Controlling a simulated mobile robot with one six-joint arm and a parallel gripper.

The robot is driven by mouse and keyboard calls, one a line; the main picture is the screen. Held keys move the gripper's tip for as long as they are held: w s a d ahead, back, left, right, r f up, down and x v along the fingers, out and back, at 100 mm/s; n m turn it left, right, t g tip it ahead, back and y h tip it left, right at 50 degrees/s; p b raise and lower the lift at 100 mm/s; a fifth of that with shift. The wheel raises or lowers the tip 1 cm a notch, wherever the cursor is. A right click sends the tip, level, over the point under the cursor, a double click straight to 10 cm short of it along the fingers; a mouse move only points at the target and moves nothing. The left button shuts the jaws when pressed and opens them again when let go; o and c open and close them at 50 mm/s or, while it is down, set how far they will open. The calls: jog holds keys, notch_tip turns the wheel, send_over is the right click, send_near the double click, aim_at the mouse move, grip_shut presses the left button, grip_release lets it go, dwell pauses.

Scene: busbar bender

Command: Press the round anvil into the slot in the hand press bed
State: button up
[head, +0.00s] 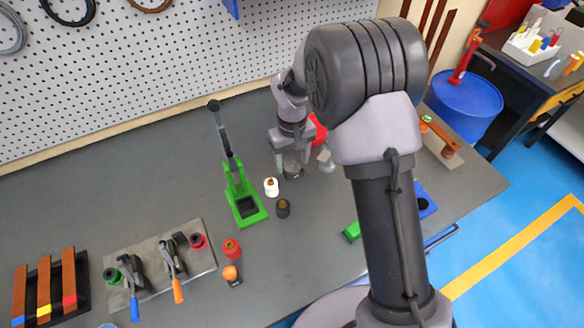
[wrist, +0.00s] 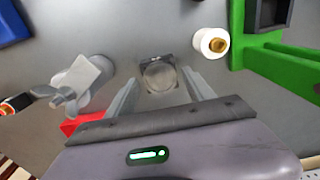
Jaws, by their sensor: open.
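The green hand press (head: 241,190) stands upright on the grey bench, its dark lever (head: 222,130) raised. Its bed has a dark, square, empty slot (head: 247,206); part of it also shows at the upper right of the wrist view (wrist: 272,14). A grey round piece on a dark square base, which looks like the round anvil (wrist: 158,74), sits on the bench to the right of the press. My gripper (head: 292,166) is open above it, with one finger on each side in the wrist view. I cannot tell how high the fingertips are.
A grey wing-nut fixture (wrist: 84,80) stands close on the other side. A red cylinder (head: 232,248) and an orange ball piece (head: 231,273) stand nearer the front.

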aim_at(292, 166)
grip_shut()
jog(key=shift+r+p, duration=1.25)
jog(key=shift+r, duration=0.3)
notch_tip(292, 166, up, 5)
jog(key=p, duration=0.4)
